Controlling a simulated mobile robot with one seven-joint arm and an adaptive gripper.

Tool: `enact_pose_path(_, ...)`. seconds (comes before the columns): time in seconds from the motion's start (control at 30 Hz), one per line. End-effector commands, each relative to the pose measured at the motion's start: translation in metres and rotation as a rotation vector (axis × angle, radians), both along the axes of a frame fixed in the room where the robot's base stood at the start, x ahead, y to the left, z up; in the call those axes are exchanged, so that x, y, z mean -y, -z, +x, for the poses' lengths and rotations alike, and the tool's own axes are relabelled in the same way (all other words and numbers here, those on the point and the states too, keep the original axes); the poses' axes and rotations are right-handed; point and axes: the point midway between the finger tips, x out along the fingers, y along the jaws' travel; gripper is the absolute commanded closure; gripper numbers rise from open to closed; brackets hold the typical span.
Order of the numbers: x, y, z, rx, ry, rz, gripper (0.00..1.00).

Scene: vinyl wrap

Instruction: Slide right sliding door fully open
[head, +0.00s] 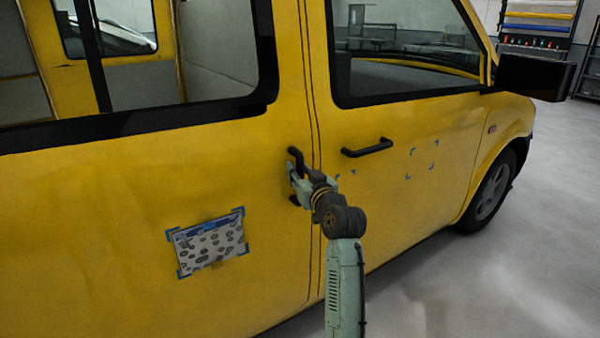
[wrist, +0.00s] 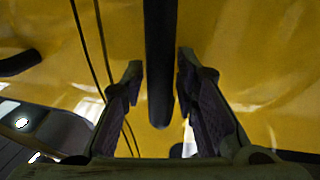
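The yellow sliding door (head: 130,190) of the van fills the left of the head view. It sits flush against the front door at a dark vertical seam. Its black upright handle (head: 296,159) is close to that seam, and its lower part is partly hidden by my gripper (head: 294,184). In the wrist view the dark handle bar (wrist: 159,60) runs between the two fingers of my gripper (wrist: 160,75). The fingers stand apart, one on each side of the bar, with narrow gaps showing. I see no clear contact.
The yellow front door (head: 410,180) has a black horizontal handle (head: 367,148) just right of my gripper. A patterned sheet (head: 209,243) is taped to the sliding door. A black side mirror (head: 535,77) juts out at right. Grey floor (head: 530,270) is clear at lower right.

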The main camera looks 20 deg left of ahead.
Motion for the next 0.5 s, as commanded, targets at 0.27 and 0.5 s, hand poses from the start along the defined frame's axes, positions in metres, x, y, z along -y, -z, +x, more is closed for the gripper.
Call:
enact_pose_path(0.27, 0.0001, -0.0001, -0.0002, 0.0, 0.0, 0.0, 0.93)
enact_pose_path(0.5, 0.0001, -0.0001, -0.0002, 0.0, 0.0, 0.0, 1.0)
